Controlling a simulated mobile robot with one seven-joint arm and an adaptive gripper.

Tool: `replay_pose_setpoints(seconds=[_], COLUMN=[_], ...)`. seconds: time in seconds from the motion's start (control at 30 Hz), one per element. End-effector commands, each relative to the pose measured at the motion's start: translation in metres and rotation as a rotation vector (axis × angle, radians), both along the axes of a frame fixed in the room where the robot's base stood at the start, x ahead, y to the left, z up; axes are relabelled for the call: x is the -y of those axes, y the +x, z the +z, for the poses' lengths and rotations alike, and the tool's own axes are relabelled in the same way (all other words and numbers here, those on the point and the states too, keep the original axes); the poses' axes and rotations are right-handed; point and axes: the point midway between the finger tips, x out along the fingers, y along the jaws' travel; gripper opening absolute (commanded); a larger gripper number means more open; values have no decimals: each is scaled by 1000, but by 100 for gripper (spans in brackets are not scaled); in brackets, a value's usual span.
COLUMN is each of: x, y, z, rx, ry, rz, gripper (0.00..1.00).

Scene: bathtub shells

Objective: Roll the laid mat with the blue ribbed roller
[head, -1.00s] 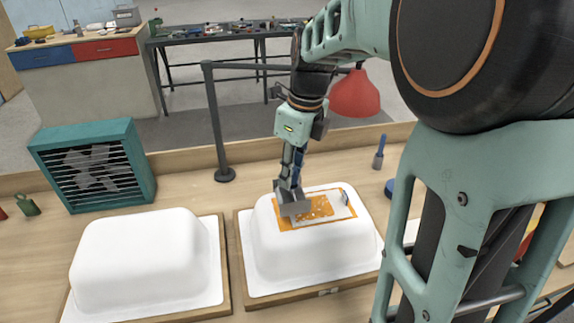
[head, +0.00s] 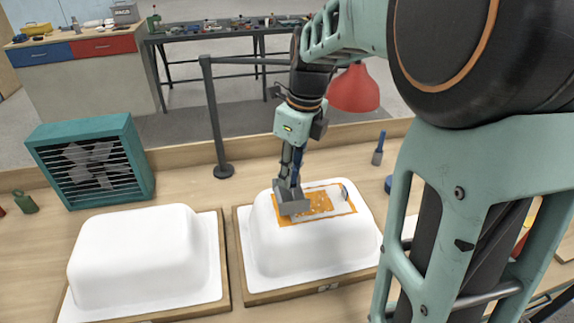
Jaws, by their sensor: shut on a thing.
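The laid mat (head: 343,207) lies on top of the right white bathtub shell (head: 275,239). It has an orange border, an orange speckled area on its left and a paler area on its right. My gripper (head: 289,184) points down over the mat's left part and is shut on a tool with a blue part (head: 297,164) beside the fingers, apparently the blue ribbed roller. A grey block-like end (head: 292,206) is at the mat's left side; whether it presses on the mat cannot be told. The ribs are not visible.
A second white shell (head: 135,255) stands to the left on its own wooden-edged board. A teal fan box (head: 92,160) is at the back left. A blue-handled tool (head: 379,150) stands behind the right shell. My arm covers the right side.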

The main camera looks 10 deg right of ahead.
Motion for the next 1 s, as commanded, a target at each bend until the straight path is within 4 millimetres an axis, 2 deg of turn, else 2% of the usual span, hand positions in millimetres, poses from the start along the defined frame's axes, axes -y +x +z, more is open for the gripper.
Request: replay_pose_setpoints(seconds=[1.0], x=[0], y=[0], z=[-17], rx=[0], ry=[0], rz=[0], gripper=[2])
